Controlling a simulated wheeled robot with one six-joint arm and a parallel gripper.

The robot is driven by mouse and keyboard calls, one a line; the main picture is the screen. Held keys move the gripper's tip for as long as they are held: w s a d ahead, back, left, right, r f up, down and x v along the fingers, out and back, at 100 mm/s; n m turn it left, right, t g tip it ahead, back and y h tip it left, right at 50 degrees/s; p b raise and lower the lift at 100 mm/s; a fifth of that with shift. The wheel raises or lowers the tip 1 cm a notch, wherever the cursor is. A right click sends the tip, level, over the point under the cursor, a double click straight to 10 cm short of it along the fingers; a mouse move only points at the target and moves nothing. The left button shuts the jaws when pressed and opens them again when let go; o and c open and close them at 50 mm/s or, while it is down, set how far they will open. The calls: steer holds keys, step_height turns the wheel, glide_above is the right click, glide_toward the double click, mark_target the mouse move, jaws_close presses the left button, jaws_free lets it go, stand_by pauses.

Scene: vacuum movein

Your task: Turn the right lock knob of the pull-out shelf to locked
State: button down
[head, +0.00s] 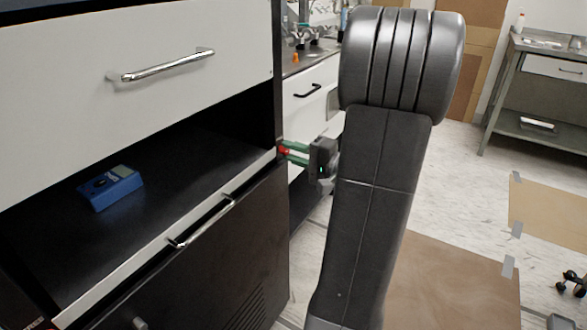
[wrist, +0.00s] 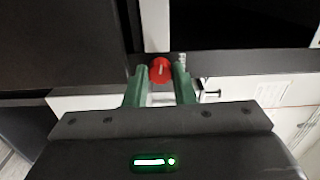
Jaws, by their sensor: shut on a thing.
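The right lock knob (wrist: 160,70) is red and sits at the right end of the pull-out shelf's front edge. In the wrist view it lies between the tips of my gripper's two green fingers (wrist: 160,83), which are shut on it. The knob's pale pointer mark runs along the finger direction in that view. In the head view my gripper (head: 284,151) reaches the shelf's right end from the right, and a bit of red shows at its tips. The pull-out shelf (head: 130,262) has a pale front edge with a chrome handle.
A blue multimeter (head: 110,187) lies on the dark shelf surface. A white drawer (head: 60,80) with a chrome handle is above. A dark cabinet door (head: 220,260) is below. A counter (head: 310,55) with small items stands behind. Open floor lies at right, with brown sheets taped down.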

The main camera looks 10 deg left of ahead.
steer(key=shift+f+n+b, duration=0.15)
steer(key=shift+n+b, duration=0.75)
steer(key=shift+b, duration=0.35)
steer(key=c, duration=1.2)
jaws_free()
steer(key=shift+d, duration=0.1)
steer(key=p+v, duration=0.2)
steer(key=v, duration=1.1)
steer(key=shift+s+d+p, duration=0.15)
steer(key=shift+d+p, duration=0.15)
